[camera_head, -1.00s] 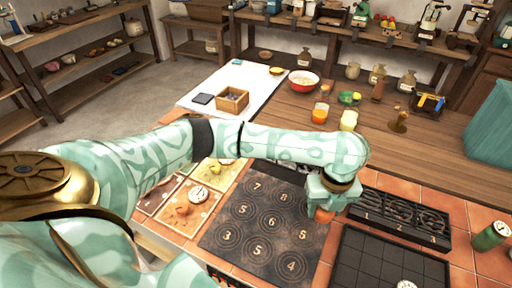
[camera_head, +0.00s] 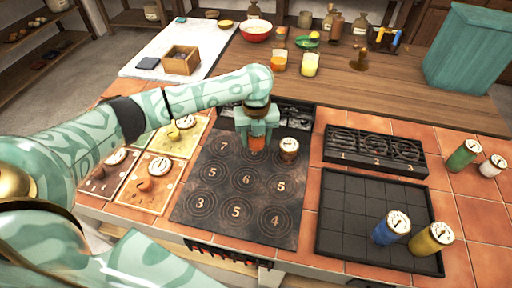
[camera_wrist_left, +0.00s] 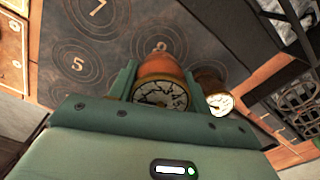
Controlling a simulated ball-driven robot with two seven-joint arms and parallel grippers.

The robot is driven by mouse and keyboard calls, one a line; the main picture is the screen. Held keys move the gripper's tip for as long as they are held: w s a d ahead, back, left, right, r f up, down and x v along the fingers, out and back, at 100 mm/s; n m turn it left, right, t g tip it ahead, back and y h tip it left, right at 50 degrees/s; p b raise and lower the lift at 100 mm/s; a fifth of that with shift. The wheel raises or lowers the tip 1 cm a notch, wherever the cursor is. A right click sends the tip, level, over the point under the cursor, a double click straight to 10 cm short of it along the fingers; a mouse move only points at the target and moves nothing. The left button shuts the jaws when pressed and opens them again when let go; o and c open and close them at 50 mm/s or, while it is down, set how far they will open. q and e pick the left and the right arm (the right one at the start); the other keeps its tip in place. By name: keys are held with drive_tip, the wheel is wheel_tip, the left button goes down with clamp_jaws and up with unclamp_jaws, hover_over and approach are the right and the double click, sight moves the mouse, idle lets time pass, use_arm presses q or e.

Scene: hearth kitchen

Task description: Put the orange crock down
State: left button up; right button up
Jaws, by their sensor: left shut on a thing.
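The orange crock (camera_head: 257,144) is between the fingers of my left gripper (camera_head: 257,138), which is shut on it. It is over the back part of the dark numbered hob plate (camera_head: 215,215). In the left wrist view the orange crock (camera_wrist_left: 160,66) stands between the jaws with its dial facing the camera. I cannot tell whether its base touches the plate. My arm and gripper hide part of the plate's back row. My right gripper is not in view.
A brown crock with a dial (camera_head: 289,149) stands close to the right of the held crock. A black grate (camera_head: 375,152) and gridded tray (camera_head: 345,220) lie further right, with blue (camera_head: 390,229) and yellow (camera_head: 431,240) canisters. The plate's front rings are clear.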

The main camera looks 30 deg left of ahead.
sight(255, 145)
use_arm(q)
drive_tip(key=shift+w+a+f, duration=0.15)
drive_tip(key=shift+a+f, duration=0.05)
drive_tip(key=shift+f, duration=0.05)
drive_tip(key=f, duration=0.1)
drive_tip(key=f+b, duration=0.2)
drive_tip(key=shift+w+a+f, duration=0.15)
drive_tip(key=shift+a+f, duration=0.1)
drive_tip(key=shift+f, duration=0.05)
drive_tip(key=shift+r, duration=0.1)
drive_tip(key=o, duration=1.1)
drive_tip(key=shift+o, duration=0.2)
